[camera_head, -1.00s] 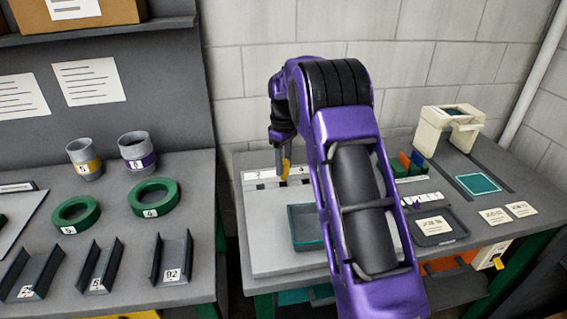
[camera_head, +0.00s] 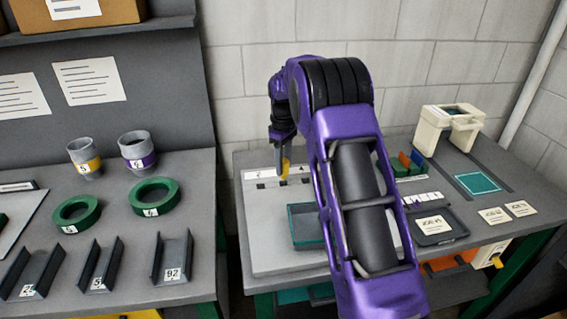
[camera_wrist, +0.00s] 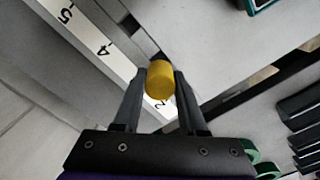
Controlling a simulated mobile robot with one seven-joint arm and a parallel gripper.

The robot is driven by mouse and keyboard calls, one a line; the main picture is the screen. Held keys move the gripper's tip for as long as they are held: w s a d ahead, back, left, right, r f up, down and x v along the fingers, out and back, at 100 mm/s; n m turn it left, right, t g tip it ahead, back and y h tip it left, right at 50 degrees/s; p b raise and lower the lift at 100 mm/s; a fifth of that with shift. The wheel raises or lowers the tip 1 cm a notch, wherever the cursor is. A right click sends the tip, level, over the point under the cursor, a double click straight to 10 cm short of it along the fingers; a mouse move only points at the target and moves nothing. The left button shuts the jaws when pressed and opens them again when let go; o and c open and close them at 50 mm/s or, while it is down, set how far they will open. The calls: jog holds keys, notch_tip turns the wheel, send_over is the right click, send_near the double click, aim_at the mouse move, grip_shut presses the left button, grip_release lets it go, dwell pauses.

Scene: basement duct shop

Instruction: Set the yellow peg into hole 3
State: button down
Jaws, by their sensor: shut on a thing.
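My gripper (camera_wrist: 158,100) is shut on the yellow peg (camera_wrist: 159,80), which shows end-on between the two fingers in the wrist view. In the head view the peg (camera_head: 286,167) hangs below the gripper, close over the white numbered strip (camera_head: 252,175) at the back of the grey board. The place between 4 and 2 is covered by the gripper and peg. Dark square holes (camera_head: 260,186) show along the strip. I cannot tell whether the peg's tip touches the board.
A teal-edged tray (camera_head: 305,226) sits on the board, partly behind my arm. Coloured upright pieces (camera_head: 404,162), a dark tray with a card (camera_head: 436,226) and a beige device (camera_head: 447,130) stand to the right. A grey side bench (camera_head: 130,225) holds rings, cups and channels.

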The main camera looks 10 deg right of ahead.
aim_at(284, 174)
jog(key=shift+f, duration=0.25)
jog(key=shift+f+b, duration=0.95)
jog(key=shift+f, duration=0.9)
jog(key=shift+c, duration=1.9)
grip_release()
notch_tip(284, 174, up, 17)
jog(key=p, duration=0.2)
jog(key=shift+r, duration=0.15)
